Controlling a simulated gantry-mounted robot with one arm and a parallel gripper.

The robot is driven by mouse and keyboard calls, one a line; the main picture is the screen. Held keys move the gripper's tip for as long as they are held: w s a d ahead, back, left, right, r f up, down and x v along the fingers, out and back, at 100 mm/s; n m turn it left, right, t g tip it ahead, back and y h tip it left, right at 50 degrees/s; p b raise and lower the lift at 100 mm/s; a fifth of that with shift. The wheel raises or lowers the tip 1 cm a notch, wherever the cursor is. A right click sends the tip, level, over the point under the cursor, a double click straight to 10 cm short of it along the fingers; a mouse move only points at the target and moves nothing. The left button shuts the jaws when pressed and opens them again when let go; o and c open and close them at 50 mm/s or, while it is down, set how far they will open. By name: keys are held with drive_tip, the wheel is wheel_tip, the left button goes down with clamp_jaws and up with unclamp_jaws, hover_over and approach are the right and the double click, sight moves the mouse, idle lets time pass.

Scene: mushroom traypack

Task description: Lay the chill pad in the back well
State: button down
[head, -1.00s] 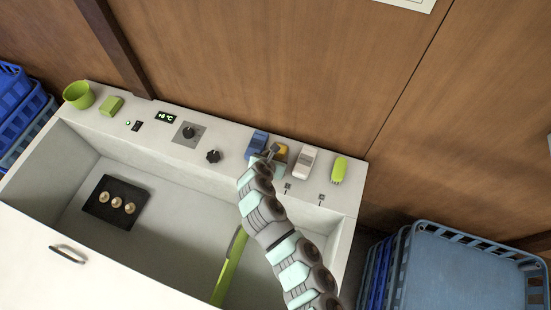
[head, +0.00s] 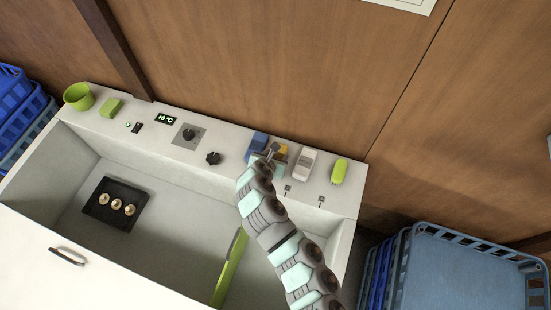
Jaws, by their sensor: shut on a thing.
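My gripper (head: 270,153) is at the back ledge of the white chest, beside a blue block (head: 258,142) and a yellow piece (head: 281,149). It is shut on a small pale blue piece (head: 281,157), apparently the chill pad, mostly hidden by my gripper and arm. A black tray (head: 94,206) sits on the chest floor at the left. Three pale mushrooms (head: 117,205) lie in a row across its middle. Its back strip looks empty, but the edges of its wells are too small to make out.
The ledge carries a green cup (head: 78,96), a green block (head: 110,107), knobs (head: 213,158), a white device (head: 306,163) and a green brush-like item (head: 339,171). A green divider (head: 230,267) stands inside the chest (head: 20,222). The floor between tray and divider is clear.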

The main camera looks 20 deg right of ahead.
sight(276, 156)
wheel_tip(276, 156, up, 18)
drive_tip(key=shift+r, duration=0.2)
